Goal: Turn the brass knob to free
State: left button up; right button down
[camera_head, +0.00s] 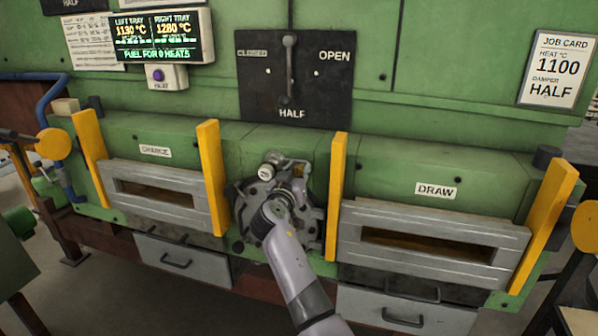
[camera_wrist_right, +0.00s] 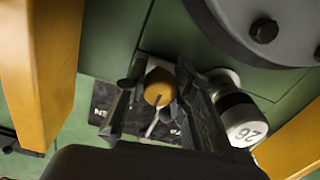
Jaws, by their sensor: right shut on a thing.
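The brass knob (camera_wrist_right: 160,87) is a rounded, gold-coloured knob in the middle of the right wrist view. My right gripper (camera_wrist_right: 158,95) has one dark finger on each side of it and is shut on it. A dark label plate (camera_wrist_right: 108,97) lies behind the knob, with a thin pale pointer across it. Its lettering is mostly hidden by the fingers. In the head view my right gripper (camera_head: 284,186) is at the round grey hub between the two yellow posts, and it hides the knob there. My left gripper is not in view.
A white-faced cylinder marked 26 (camera_wrist_right: 244,120) stands close beside the right finger. Yellow posts (camera_head: 211,178) (camera_head: 337,198) flank the hub (camera_head: 258,225). The CHARGE door (camera_head: 150,180) and DRAW door (camera_head: 430,235) lie either side. A damper lever (camera_head: 288,70) is above.

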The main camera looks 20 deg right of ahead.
jog(key=n, duration=0.4)
jog(key=shift+r+b, duration=0.1)
jog(key=shift+b, duration=0.3)
jog(key=n, duration=0.4)
jog(key=shift+r+n+p, duration=0.15)
jog(key=shift+n+p, duration=0.15)
jog(key=shift+p, duration=0.05)
jog(key=n+p, duration=0.2)
jog(key=n, duration=0.3)
jog(key=n+p, duration=0.1)
jog(key=n, duration=0.2)
jog(key=shift+g+p, duration=0.3)
jog(key=shift+n+p, duration=0.35)
jog(key=shift+n, duration=0.55)
